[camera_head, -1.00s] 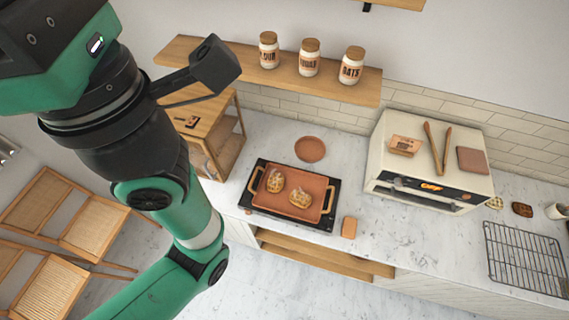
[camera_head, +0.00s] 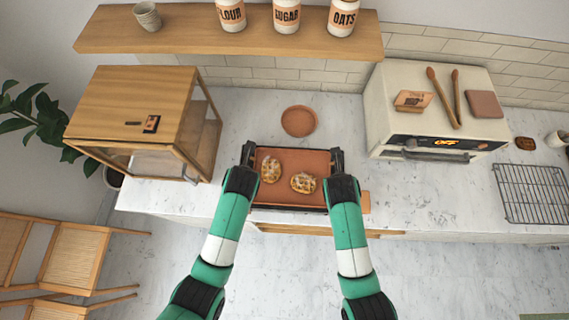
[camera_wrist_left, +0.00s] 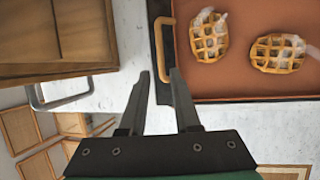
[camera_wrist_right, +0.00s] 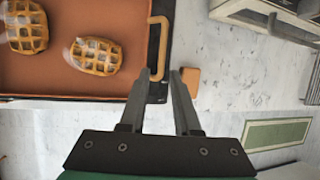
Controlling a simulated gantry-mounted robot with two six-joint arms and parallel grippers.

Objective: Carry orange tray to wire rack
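The orange tray (camera_head: 290,160) sits on a dark base (camera_head: 285,207) on the counter, carrying two waffle-patterned pastries (camera_head: 270,169) (camera_head: 303,183). My left gripper (camera_head: 248,152) is at the tray's left end and my right gripper (camera_head: 337,154) at its right end. In the left wrist view, the open fingers (camera_wrist_left: 160,76) are just short of the left loop handle (camera_wrist_left: 164,62). In the right wrist view, the open fingers (camera_wrist_right: 161,76) are close to the right handle (camera_wrist_right: 159,50). The wire rack (camera_head: 533,193) lies empty on the counter at the far right.
A white toaster oven (camera_head: 385,110) stands between tray and rack. A round terracotta plate (camera_head: 299,120) lies behind the tray. A small orange-brown block (camera_head: 365,202) is by my right gripper. A wooden cabinet (camera_head: 130,105) stands left; a jar shelf (camera_head: 190,38) hangs above.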

